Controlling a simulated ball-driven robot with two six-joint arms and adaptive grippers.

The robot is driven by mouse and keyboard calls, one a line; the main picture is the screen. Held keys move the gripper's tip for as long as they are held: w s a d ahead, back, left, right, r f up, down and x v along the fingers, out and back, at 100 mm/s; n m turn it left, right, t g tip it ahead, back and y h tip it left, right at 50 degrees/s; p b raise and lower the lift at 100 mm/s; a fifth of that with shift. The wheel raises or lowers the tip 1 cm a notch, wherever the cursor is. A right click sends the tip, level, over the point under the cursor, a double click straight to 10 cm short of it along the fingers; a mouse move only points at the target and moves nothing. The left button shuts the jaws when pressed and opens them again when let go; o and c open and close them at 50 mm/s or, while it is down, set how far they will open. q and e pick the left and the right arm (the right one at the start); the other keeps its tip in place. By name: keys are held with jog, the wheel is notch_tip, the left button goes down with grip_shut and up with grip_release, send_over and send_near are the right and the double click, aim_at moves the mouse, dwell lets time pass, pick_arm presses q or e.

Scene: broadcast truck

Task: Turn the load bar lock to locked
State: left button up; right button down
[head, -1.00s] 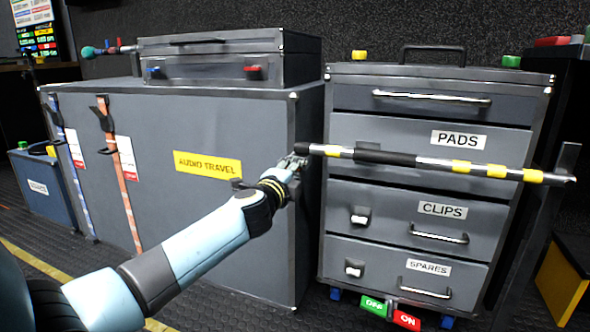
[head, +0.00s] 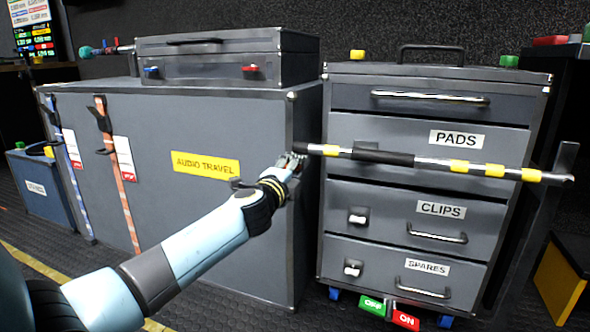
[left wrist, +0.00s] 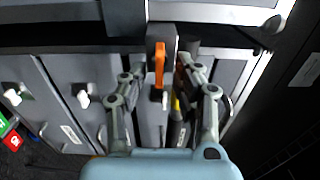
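The load bar (head: 398,158), dark in the middle with silver ends and yellow bands, runs across the front of the drawer cabinet. Its left end lies by my left gripper (head: 289,161), beside the right edge of the audio travel case. In the left wrist view my left gripper (left wrist: 161,66) has its two fingers spread. An upright orange lever (left wrist: 159,66), apparently the load bar lock, stands between them on a grey upright. I cannot tell whether a finger touches it. The lever is hidden in the head view. My right gripper is out of view.
The grey drawer cabinet (head: 420,190) stands behind the bar. The audio travel case (head: 215,205) stands left, with a smaller case (head: 228,69) on top. Green OFF and red ON tags (head: 388,313) are at the cabinet's foot. A dark post (head: 545,205) stands at the bar's right end.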

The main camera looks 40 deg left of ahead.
pick_arm(q)
jog(key=v, duration=1.2)
